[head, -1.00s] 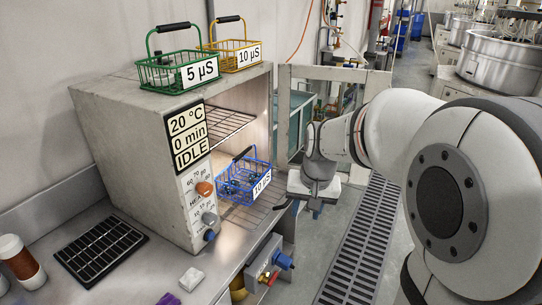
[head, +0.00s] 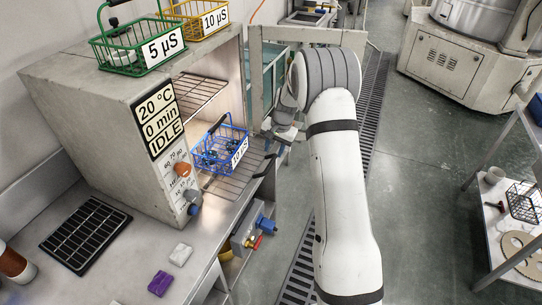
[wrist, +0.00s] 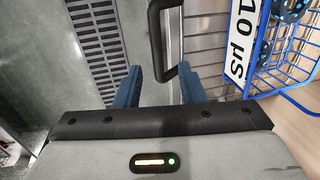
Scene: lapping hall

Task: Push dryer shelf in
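The dryer (head: 110,120) is a grey box with an IDLE display and an open front. Its lower wire shelf (head: 222,187) sticks partly out of the opening and carries a blue basket (head: 212,160) labelled 10 µS. The shelf also shows in the wrist view (wrist: 203,45), with a black handle (wrist: 156,30) along its front edge. My gripper (head: 276,143) is at the shelf's front, right of the basket. In the wrist view its blue fingers (wrist: 159,70) are apart, with the handle's end showing between them. I cannot tell whether they touch it.
A green basket (head: 138,52) and a yellow basket (head: 198,22) stand on the dryer. The open dryer door (head: 256,75) is beyond my gripper. A black tray (head: 85,233), a purple block (head: 160,283) and a white block (head: 181,254) lie on the bench.

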